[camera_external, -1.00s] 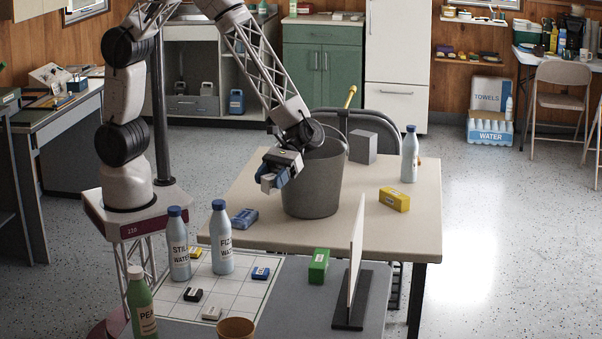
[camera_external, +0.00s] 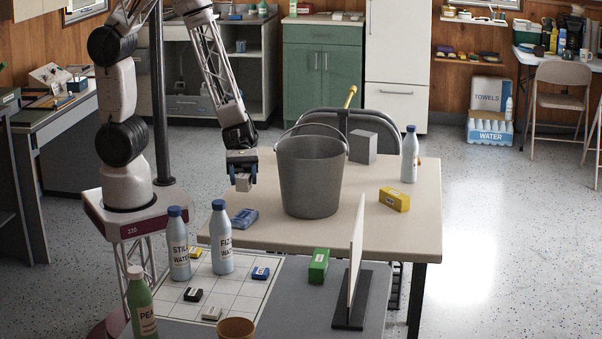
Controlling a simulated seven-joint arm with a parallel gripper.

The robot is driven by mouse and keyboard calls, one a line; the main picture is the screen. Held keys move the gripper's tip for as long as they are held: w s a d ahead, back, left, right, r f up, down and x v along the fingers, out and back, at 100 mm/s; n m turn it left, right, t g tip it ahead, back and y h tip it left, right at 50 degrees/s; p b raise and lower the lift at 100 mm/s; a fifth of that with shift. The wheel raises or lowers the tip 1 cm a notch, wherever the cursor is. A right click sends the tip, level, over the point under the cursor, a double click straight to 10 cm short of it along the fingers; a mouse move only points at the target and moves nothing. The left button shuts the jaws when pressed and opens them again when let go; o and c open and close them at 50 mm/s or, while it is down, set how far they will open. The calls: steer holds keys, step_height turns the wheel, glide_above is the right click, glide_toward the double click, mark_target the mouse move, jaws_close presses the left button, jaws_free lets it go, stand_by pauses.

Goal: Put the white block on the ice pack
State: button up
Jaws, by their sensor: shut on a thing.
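My gripper (camera_external: 242,177) is shut on a white block (camera_external: 243,186) and holds it in the air, pointing down, left of the bucket. The ice pack (camera_external: 245,218), a flat blue pack, lies on the beige table near its left front edge. The held block appears above the ice pack in the picture, with a clear gap between them; whether it is directly over the pack in depth I cannot tell. Another small whitish block (camera_external: 211,314) lies on the white grid board at the front.
A grey bucket (camera_external: 309,180) with a raised handle stands right of my gripper. A yellow block (camera_external: 394,199), a grey box (camera_external: 363,147) and a bottle (camera_external: 409,155) are farther right. Two bottles (camera_external: 178,245) (camera_external: 221,238) stand in front on the grid board.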

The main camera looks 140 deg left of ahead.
steer(key=shift+s+a+f+n+y, duration=0.1)
steer(key=shift+s+a+n+y, duration=0.1)
steer(key=shift+s+n+y, duration=0.3)
steer(key=shift+s, duration=0.1)
steer(key=shift+f, duration=0.15)
glide_above(244, 214)
steer(key=shift+d+f, duration=0.1)
steer(key=shift+f, duration=2.05)
steer(key=shift+f, duration=0.1)
steer(key=shift+f, duration=1.7)
steer(key=shift+f, duration=0.15)
steer(key=o, duration=1)
steer(key=shift+c, duration=0.2)
